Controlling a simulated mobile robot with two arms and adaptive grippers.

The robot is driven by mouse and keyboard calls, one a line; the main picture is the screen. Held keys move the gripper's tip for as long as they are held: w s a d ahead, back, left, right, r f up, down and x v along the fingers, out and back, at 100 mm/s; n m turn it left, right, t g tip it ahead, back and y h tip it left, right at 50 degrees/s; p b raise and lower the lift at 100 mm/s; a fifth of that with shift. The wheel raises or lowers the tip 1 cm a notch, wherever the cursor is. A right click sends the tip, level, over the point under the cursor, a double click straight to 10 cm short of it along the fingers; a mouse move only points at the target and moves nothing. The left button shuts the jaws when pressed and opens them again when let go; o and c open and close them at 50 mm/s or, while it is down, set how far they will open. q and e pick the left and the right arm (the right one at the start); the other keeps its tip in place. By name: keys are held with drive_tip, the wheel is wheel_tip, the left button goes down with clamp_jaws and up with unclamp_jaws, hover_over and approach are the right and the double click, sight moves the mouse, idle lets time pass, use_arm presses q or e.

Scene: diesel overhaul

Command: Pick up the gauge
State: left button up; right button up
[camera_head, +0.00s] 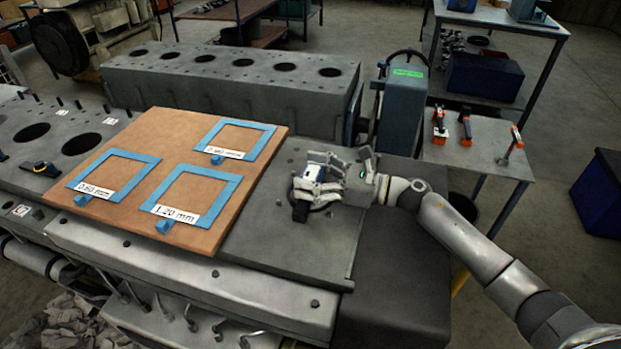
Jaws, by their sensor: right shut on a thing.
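My right gripper (318,184) reaches in from the right, low over the dark grey plate (284,247). It is shut on a small device that seems to be the gauge (300,212). The device's black lower part shows below the fingers, while the gripper hides most of the rest. I cannot tell whether it touches the plate. A small yellow and black tool (40,169) lies on the engine block at the left. My left gripper is not in view.
A brown board (205,236) with blue frames labelled in millimetres lies left of the gripper. A long grey block (225,85) with holes stands behind. A blue-grey post (402,110) stands behind the gripper. Orange and black tools (465,130) lie on the right-hand table.

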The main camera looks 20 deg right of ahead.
sight(310, 176)
drive_tip(key=shift+r, duration=0.55)
wheel_tip(310, 176, up, 2)
drive_tip(key=shift+s+a+r+b, duration=0.15)
drive_tip(key=shift+r+b, duration=0.1)
drive_tip(key=shift+b, duration=0.35)
drive_tip(key=s+a+r+p, duration=0.4)
drive_tip(key=s+a+r, duration=0.3)
drive_tip(key=s+r, duration=0.2)
drive_tip(key=shift+s+a+r, duration=0.3)
drive_tip(key=shift+s+r, duration=0.05)
drive_tip(key=shift+s, duration=0.8)
